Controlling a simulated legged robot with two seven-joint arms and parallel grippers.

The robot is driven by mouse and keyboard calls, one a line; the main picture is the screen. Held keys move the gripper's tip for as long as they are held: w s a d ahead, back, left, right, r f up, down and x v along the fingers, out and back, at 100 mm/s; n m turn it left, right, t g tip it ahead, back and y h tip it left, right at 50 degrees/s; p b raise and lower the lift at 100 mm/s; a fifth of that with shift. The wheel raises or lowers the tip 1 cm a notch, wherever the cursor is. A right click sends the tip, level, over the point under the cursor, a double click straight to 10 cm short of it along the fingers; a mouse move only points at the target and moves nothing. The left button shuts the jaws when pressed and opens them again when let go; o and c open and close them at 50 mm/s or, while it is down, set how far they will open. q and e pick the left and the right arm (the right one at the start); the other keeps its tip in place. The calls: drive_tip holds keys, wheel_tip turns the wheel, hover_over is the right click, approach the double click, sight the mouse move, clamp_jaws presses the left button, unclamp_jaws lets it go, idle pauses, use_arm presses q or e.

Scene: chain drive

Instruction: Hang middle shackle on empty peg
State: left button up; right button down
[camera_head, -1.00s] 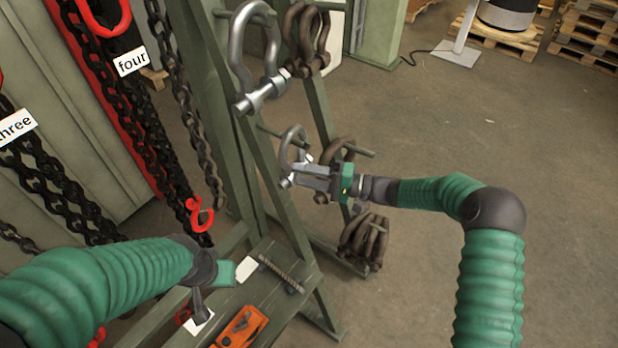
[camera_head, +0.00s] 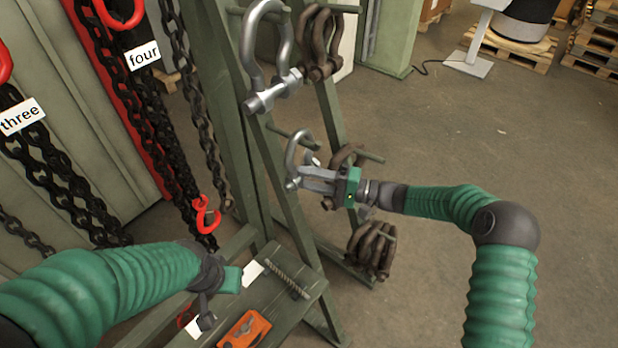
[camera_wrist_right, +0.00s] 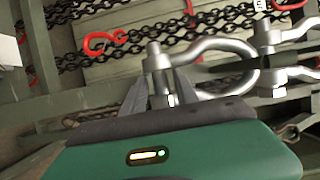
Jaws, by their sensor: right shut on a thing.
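My right gripper (camera_head: 303,180) is shut on a smaller silver shackle (camera_head: 291,158) at the rack's middle level. The shackle's bow points up beside a middle peg (camera_head: 303,134); I cannot tell whether it is around the peg. In the right wrist view, the fingers (camera_wrist_right: 148,98) are at the pin end of a silver shackle (camera_wrist_right: 218,43), with another silver shackle piece behind on the right. A large silver shackle (camera_head: 247,52) hangs at the rack's top. My left gripper (camera_head: 207,307) is low over the bench, its jaws unclear.
Rusty shackles hang on the rack at the top (camera_head: 319,45), behind my right gripper and at the bottom (camera_head: 371,251). Dark chains (camera_head: 150,110) hang at left. An orange tool (camera_head: 245,329) and a threaded rod (camera_head: 287,278) lie on the bench.

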drive_tip(key=c, duration=0.9)
unclamp_jaws()
drive_tip(key=shift+s+r, duration=0.1)
drive_tip(key=shift+r, duration=0.05)
drive_tip(key=shift+o, duration=0.2)
drive_tip(key=shift+f, duration=0.2)
drive_tip(key=b+v, duration=0.5)
drive_tip(key=v, duration=1.1)
drive_tip(key=s+a+f+n+g+h, duration=0.15)
drive_tip(key=s+f+g+h, duration=0.35)
drive_tip(key=s+f+h, duration=0.8)
drive_tip(key=s+d+r+n+t+h, duration=0.1)
drive_tip(key=s+d+t+h, duration=0.2)
drive_tip(key=s+d, duration=0.5)
drive_tip(key=shift+s+r+h, duration=0.4)
drive_tip(key=shift+s+h, duration=0.3)
drive_tip(key=shift+s, duration=0.25)
